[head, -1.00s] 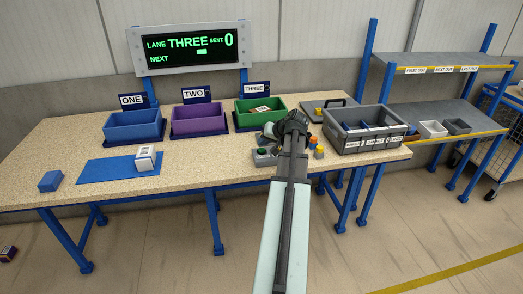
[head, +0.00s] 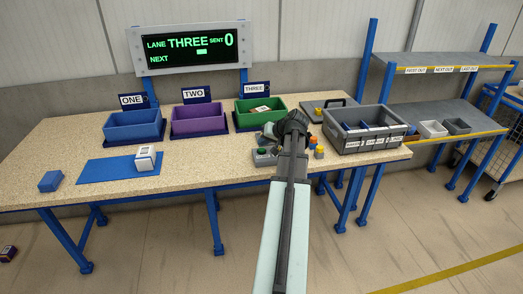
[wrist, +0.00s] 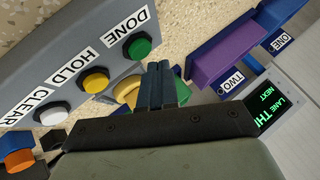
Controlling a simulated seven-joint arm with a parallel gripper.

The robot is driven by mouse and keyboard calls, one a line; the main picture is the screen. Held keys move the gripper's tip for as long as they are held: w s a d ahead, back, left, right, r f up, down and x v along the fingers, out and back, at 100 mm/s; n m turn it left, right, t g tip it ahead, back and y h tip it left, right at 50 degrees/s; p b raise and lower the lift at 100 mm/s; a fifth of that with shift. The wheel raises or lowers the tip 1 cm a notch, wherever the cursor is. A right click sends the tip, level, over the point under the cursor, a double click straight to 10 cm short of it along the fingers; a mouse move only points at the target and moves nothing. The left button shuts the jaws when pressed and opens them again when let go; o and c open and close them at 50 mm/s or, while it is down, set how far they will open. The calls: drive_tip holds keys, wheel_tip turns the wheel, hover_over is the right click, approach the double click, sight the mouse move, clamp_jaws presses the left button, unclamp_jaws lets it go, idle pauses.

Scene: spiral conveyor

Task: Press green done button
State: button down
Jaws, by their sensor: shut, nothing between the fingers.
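The green DONE button (wrist: 137,47) sits on a grey panel (wrist: 55,55) beside the yellow HOLD button (wrist: 94,80) and the white CLEAR button (wrist: 48,113). In the head view the green button (head: 262,151) shows just left of my arm, near the table's front edge. My gripper (wrist: 160,72) is shut and empty. In the wrist view its fingertips appear just right of and below the green button. I see no contact, and the height between them is hard to tell. In the head view my wrist hides the fingers and part of the panel.
Blue (head: 134,126), purple (head: 199,120) and green (head: 262,111) bins stand along the back. A grey tote (head: 362,128) stands right of my arm, with small coloured pieces (head: 317,148) nearer. The display (head: 190,47) reads lane THREE, sent 0. A white box (head: 146,158) sits on a blue mat (head: 103,171).

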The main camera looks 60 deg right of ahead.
sight(264, 150)
drive_tip(key=shift+f, duration=0.85)
idle(0.9)
drive_tip(key=shift+r, duration=0.1)
idle(0.3)
drive_tip(key=shift+r, duration=0.75)
drive_tip(key=shift+r, duration=2.5)
